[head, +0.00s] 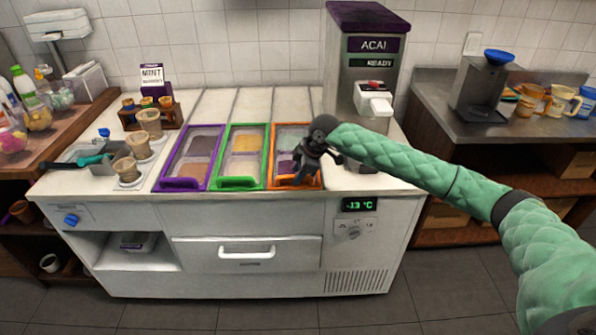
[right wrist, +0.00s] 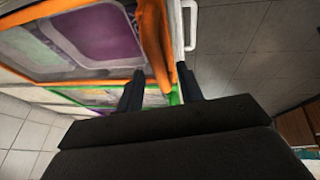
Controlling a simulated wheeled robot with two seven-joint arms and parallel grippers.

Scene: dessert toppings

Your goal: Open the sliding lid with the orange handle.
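The orange-framed sliding lid (head: 284,139) is the rightmost of three lids on the white counter. Its orange handle (head: 283,182) lies at the front end, partly hidden by my right gripper. Purple contents show through its clear pane (right wrist: 105,35) in the right wrist view. My right gripper (head: 297,180) reaches down over the front right of this lid. In the right wrist view its two dark fingers (right wrist: 160,88) are apart, with the orange handle (right wrist: 154,45) between them. A gap shows beside the handle; contact is unclear. My left gripper is not in view.
A green-framed lid (head: 237,183) and a purple-framed lid (head: 180,184) lie to the left. The acai machine (head: 361,65) stands behind, to the right. Tan cups (head: 126,170) stand at the left. The counter behind the lids is clear.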

